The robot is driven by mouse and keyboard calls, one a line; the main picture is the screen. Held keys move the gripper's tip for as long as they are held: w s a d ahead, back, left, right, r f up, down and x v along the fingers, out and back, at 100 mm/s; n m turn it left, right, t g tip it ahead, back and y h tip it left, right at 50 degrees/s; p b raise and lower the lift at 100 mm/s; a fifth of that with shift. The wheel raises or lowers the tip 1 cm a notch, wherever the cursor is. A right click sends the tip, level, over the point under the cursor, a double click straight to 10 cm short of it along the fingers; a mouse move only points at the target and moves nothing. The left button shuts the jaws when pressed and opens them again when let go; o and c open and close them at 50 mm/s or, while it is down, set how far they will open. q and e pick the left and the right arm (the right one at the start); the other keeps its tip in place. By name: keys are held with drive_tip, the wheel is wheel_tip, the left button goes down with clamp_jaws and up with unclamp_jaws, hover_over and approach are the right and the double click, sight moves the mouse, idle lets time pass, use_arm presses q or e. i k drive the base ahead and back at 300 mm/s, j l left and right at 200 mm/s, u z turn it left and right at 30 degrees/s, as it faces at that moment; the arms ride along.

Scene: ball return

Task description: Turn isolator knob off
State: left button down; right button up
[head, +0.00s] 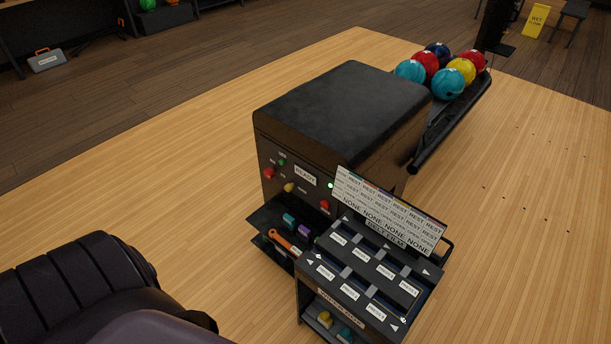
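The ball return machine (340,110) is a dark box with a control panel on its front. The panel has a red knob (268,172) at its left, a yellow knob (289,187) and another red control (324,205) lower right. A small sign (305,175) appears to read READY. Neither gripper is in view.
An open shelf with an orange-handled tool (284,241) sits below the panel. A labelled tray stand (368,272) with a raised sign board (390,210) stands in front, to the right. Several balls (447,83) rest on the rack behind.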

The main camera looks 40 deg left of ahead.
sight(269, 173)
drive_tip(key=u, duration=1.5)
drive_tip(key=i+j, duration=0.15)
